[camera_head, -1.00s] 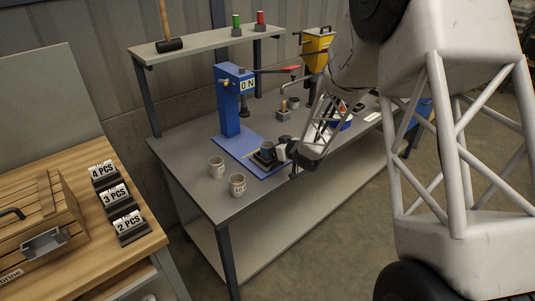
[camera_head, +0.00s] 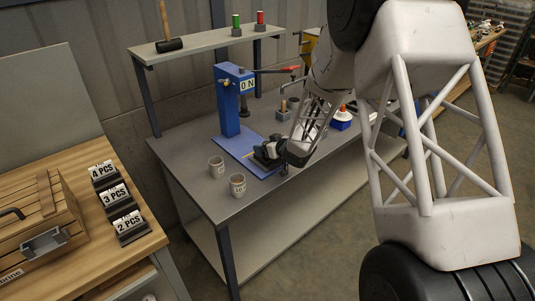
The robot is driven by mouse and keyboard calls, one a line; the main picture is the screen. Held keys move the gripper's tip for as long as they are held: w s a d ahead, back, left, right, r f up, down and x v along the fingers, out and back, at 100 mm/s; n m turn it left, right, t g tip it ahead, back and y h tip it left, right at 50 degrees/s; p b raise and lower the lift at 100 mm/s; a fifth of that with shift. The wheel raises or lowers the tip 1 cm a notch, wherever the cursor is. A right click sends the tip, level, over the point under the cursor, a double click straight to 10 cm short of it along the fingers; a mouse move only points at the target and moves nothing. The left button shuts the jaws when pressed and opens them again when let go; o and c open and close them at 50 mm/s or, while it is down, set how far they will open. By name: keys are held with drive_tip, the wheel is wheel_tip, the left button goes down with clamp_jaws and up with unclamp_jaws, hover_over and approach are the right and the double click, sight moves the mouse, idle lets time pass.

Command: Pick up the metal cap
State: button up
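My gripper (camera_head: 269,153) reaches in from the right, low over the blue board (camera_head: 238,143) in front of the blue press (camera_head: 234,100). A small dark fixture and a grey cup-like piece are at its fingertips, mostly covered by the gripper. I cannot tell whether the fingers are open or shut, or whether they touch the piece. Two grey cup-shaped pieces with dark markings, one farther back (camera_head: 217,167) and one nearer (camera_head: 238,185), stand upright on the grey workbench (camera_head: 205,200), left of the gripper. I cannot tell for certain which piece is the metal cap.
A raised shelf (camera_head: 205,46) holds a mallet (camera_head: 169,44) and a green (camera_head: 236,25) and a red cylinder (camera_head: 260,23). A blue-and-white item (camera_head: 342,120) is right of the gripper. A wooden table (camera_head: 110,250) with numbered signs (camera_head: 115,194) is at the left.

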idle(0.4)
drive_tip(key=c, duration=1.2)
drive_tip(key=shift+r, duration=0.1)
drive_tip(key=shift+r, duration=4.9)
